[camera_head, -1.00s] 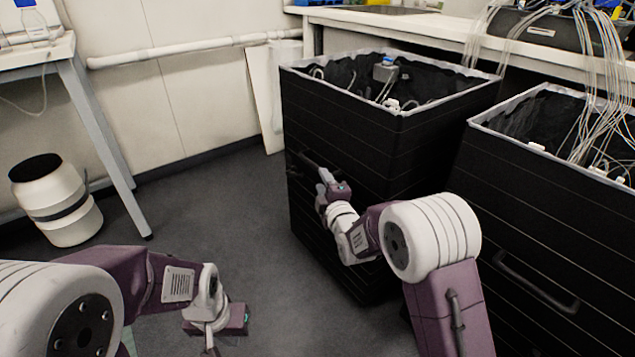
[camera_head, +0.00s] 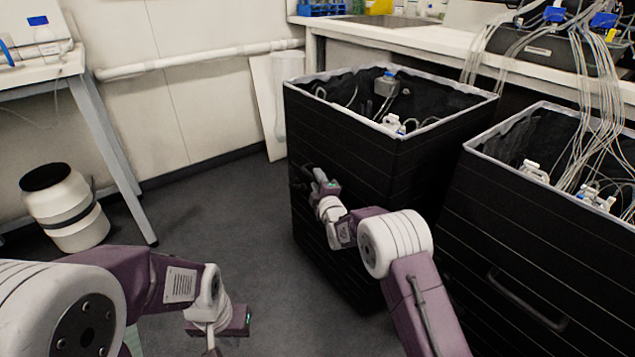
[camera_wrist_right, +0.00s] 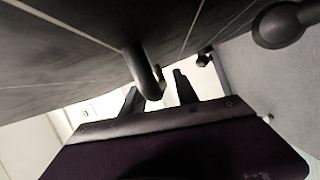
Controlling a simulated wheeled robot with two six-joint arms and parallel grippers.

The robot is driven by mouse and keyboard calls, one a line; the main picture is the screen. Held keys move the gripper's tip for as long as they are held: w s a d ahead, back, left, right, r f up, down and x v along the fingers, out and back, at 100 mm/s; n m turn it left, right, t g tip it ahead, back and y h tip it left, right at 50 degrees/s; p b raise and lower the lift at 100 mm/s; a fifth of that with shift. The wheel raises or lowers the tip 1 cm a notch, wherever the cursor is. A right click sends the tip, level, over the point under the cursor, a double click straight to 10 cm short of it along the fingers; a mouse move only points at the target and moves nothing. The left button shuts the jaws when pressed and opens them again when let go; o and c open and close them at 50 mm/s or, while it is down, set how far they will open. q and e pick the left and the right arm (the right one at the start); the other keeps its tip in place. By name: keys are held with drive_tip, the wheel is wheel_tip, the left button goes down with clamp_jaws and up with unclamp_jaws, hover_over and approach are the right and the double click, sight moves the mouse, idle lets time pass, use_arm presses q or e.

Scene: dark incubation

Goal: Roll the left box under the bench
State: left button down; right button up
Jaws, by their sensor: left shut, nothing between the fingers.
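The left box (camera_head: 345,185) is a tall black open-topped box with a pale rim, standing on the floor in front of the bench (camera_head: 420,32). A dark handle sits on its side. My right gripper (camera_head: 318,180) is at this handle in the head view. In the right wrist view the handle (camera_wrist_right: 143,70) reaches between the two parted fingers of my right gripper (camera_wrist_right: 158,92), with a gap beside it. My left gripper (camera_head: 238,322) is low over the floor, away from the box, its fingertips poorly visible.
A second black box (camera_head: 555,225) with a handle stands close on the right. Cables (camera_head: 590,110) hang from the bench into it. A white bin (camera_head: 65,208) and a table leg (camera_head: 115,160) are at left. The grey floor between is clear.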

clamp_jaws()
idle(1.3)
